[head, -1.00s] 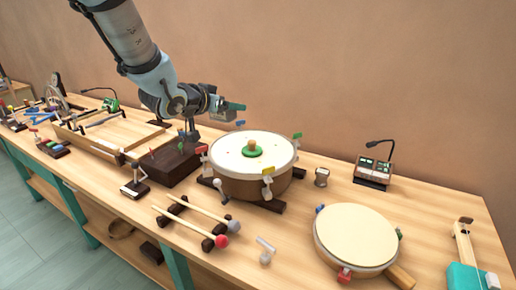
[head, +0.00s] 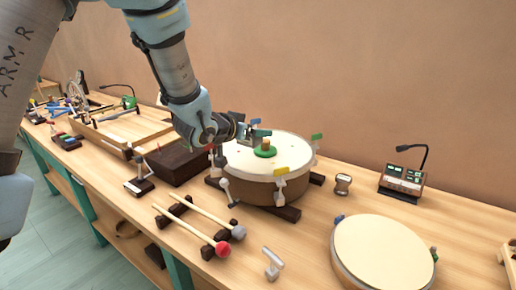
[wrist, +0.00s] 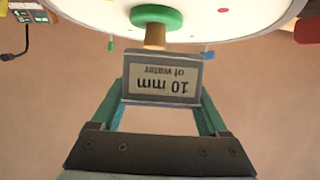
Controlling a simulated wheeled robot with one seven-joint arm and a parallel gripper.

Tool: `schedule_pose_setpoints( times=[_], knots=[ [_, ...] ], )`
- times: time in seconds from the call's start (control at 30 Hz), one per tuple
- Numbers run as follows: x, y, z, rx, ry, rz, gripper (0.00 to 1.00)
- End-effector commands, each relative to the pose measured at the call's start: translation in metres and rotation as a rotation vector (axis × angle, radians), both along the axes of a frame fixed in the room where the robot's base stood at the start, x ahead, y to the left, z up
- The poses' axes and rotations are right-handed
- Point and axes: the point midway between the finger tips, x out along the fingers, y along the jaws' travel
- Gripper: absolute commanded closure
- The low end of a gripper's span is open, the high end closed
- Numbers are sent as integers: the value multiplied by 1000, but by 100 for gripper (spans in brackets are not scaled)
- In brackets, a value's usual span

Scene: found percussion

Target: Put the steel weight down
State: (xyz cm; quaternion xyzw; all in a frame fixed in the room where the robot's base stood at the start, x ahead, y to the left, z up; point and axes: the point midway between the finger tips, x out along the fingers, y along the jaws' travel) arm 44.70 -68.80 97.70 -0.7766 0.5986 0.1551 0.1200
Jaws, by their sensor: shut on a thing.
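A grey metal block with a pale label reading "10 mm of water", upside down in the wrist view, is the steel weight (wrist: 163,66) as far as I can tell. My gripper (wrist: 162,88) is shut on it, with one green finger on each side. The weight itself is hard to make out there. I cannot tell whether it touches the drumhead.
Coloured tabs (head: 317,137) stand up around the drum rim. Two mallets (head: 190,232) lie on a rack in front. A dark block (head: 178,163) is left, a small metal piece (head: 343,184) and a lamp unit (head: 402,181) right. A flat drum (head: 385,252) is front right.

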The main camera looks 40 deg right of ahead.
Motion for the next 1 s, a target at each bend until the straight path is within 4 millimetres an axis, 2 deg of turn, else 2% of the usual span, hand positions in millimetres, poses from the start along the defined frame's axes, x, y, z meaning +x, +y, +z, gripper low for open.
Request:
schedule_pose_setpoints(
  times=[0.4,0.83,0.87,1.0],
  knots=[
    [0,0,-48,0,0,0,100],
    [0,0,-56,-3,-2,0,100],
    [0,0,-57,-2,-1,0,22],
    [0,0,-56,-1,-1,0,6]
  ],
)
